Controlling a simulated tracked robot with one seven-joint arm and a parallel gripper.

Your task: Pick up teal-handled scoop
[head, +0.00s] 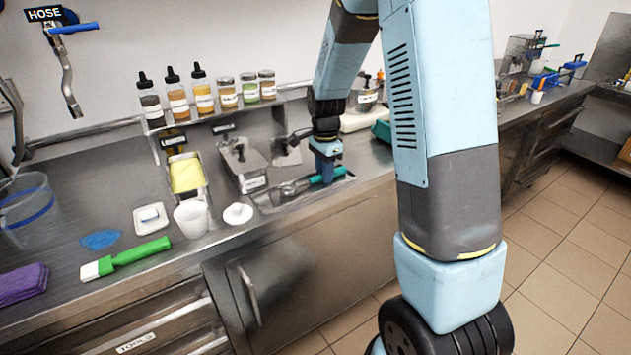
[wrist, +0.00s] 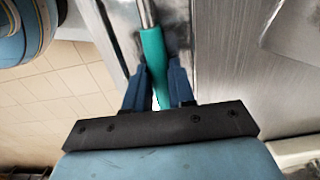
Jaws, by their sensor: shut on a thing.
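The teal-handled scoop (head: 318,179) lies along a shallow metal tray (head: 270,206) at the counter's front edge, its metal bowl toward the left. My gripper (head: 325,174) is over its handle in the head view. In the wrist view the teal handle (wrist: 155,60) runs between the two blue fingers of my gripper (wrist: 160,90), which are shut on it. The metal shaft leads off the top of that view, so the bowl is hidden there. I cannot tell whether the scoop is clear of the tray.
Metal pans (head: 243,163) sit behind. Bottles and jars (head: 203,92) line the back shelf. The tiled floor (head: 545,240) lies beyond the counter edge.

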